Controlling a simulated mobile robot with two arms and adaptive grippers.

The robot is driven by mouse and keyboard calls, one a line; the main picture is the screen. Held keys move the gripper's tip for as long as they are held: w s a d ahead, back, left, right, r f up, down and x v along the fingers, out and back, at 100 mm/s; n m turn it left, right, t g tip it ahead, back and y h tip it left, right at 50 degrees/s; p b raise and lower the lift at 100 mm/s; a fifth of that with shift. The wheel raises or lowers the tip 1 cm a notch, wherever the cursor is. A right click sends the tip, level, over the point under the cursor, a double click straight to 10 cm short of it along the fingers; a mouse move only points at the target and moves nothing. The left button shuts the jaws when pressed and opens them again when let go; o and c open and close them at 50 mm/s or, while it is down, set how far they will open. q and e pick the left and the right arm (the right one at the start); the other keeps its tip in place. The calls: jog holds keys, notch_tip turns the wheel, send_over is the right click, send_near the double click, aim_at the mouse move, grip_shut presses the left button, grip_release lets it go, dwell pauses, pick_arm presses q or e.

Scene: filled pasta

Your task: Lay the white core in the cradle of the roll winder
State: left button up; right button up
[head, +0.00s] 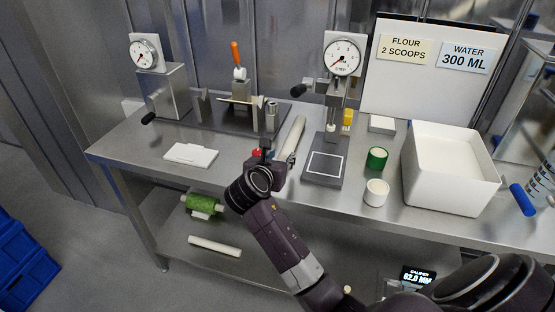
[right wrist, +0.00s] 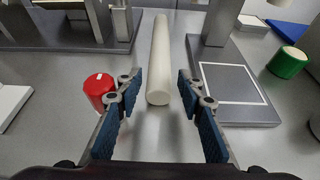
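A long white core (head: 291,137) lies on the steel table between a dark-based device and a gauge stand; it also shows in the right wrist view (right wrist: 161,55). My right gripper (head: 278,152) is open at its near end. In the right wrist view, the blue-padded fingers (right wrist: 158,88) stand on either side of that end, with gaps. The device with an orange handle (head: 236,54) on a dark base at the back looks like the roll winder; its cradle is not clear to me. My left gripper is not in view.
A red cylinder (right wrist: 98,88) stands close to the left finger. The gauge stand's base (right wrist: 235,85) is close on the right. A white block (head: 190,155) lies left. Green (head: 377,158) and white (head: 376,192) cylinders and a white bin (head: 447,202) stand right.

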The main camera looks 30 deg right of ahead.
jog(key=shift+v, duration=1.9)
